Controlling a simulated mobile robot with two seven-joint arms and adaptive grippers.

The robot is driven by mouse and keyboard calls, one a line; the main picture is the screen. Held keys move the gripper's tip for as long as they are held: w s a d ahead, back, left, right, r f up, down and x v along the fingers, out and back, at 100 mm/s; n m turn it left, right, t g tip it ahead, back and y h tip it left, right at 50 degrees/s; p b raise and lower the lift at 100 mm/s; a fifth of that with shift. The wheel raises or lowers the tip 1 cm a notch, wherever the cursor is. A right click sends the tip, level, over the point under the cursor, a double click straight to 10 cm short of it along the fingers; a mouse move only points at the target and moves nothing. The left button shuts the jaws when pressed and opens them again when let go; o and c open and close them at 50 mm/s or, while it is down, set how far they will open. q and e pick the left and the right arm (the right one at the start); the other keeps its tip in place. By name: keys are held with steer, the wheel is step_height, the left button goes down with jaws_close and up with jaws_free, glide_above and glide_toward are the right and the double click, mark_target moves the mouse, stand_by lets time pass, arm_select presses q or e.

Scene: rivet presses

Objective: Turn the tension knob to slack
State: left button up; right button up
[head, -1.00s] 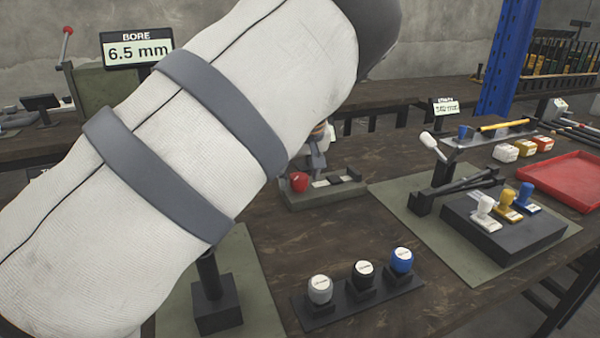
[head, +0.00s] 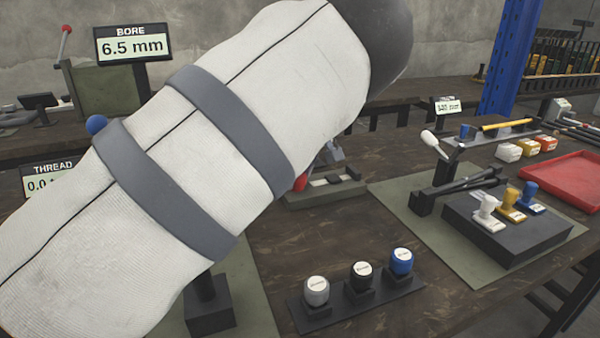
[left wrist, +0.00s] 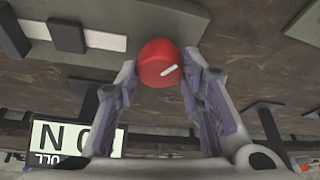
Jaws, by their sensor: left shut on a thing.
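The red knob (left wrist: 160,63), with a white mark on its face, is between the fingers of my left gripper (left wrist: 158,85) in the left wrist view. The fingers touch it on both sides, and the gripper is shut on it. The white mark lies slanted. In the head view the knob (head: 301,182) shows only as a red sliver at the edge of my left arm. My left gripper (head: 331,155) is largely hidden there behind that arm. No lettering for slack is readable. My right gripper is in neither view.
A low grey fixture (head: 338,190) lies beside the knob. In front stand several round stamps on a black strip (head: 352,305). To the right are a black block with coloured handles (head: 497,230), a white-tipped lever (head: 432,143) and a red tray (head: 565,180).

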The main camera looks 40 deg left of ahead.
arm_select(q)
steer(key=n, duration=0.1)
steer(key=n+g+b, duration=0.1)
steer(key=n, duration=0.1)
steer(key=shift+w+f, duration=0.1)
steer(key=shift+f, duration=0.15)
steer(key=shift+r+n+g+b, duration=0.1)
steer(key=shift+n+g+b, duration=0.5)
steer(key=shift+n, duration=0.8)
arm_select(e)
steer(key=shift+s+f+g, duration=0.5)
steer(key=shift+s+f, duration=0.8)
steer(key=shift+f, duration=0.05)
arm_select(q)
steer(key=shift+n, duration=0.3)
steer(key=o, duration=1.2)
steer(key=shift+c, duration=0.2)
steer(key=shift+r, duration=0.1)
steer(key=v, duration=1.2)
